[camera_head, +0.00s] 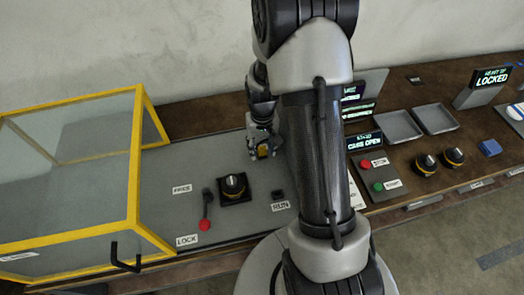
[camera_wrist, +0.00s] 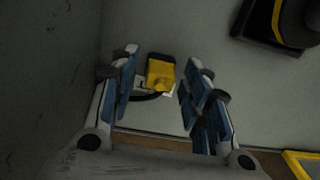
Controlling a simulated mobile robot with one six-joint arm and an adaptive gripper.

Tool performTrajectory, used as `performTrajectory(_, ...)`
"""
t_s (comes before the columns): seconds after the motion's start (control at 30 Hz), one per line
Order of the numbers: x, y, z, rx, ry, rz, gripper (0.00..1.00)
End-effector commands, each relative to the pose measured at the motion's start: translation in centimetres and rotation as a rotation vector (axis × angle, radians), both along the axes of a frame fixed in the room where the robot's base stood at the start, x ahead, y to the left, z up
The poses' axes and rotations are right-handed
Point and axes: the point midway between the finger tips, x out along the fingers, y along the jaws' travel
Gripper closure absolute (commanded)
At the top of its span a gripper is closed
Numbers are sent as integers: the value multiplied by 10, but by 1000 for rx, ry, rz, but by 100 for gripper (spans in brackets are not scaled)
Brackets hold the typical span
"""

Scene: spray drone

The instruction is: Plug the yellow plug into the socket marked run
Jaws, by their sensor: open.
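The yellow plug (camera_wrist: 160,72) has a dark end and lies between the two spread blue-padded fingers of my gripper (camera_wrist: 163,62) in the wrist view. A gap shows on both sides of it. A dark cable curves from it to the left, over a white label. In the head view my gripper (camera_head: 263,143) points down over the grey panel, with some yellow (camera_head: 264,152) showing at its tips. The socket marked RUN (camera_head: 277,194) is a small dark block nearer the camera, with its white label (camera_head: 281,206) just below it.
A black rotary knob (camera_head: 234,187) and a red-tipped lever (camera_head: 206,211) by the LOCK label stand left of the socket. A yellow-framed clear cage (camera_head: 136,160) stands at the left. A screen (camera_head: 364,142) reads CAGE OPEN; another (camera_head: 492,77) reads LOCKED.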

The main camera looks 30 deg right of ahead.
Motion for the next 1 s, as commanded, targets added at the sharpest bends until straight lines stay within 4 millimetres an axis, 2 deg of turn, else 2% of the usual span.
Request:
performTrajectory(0.63,0,0,0,0,0,0,57)
performTrajectory(1.0,0,0,0,0,0,0,81)
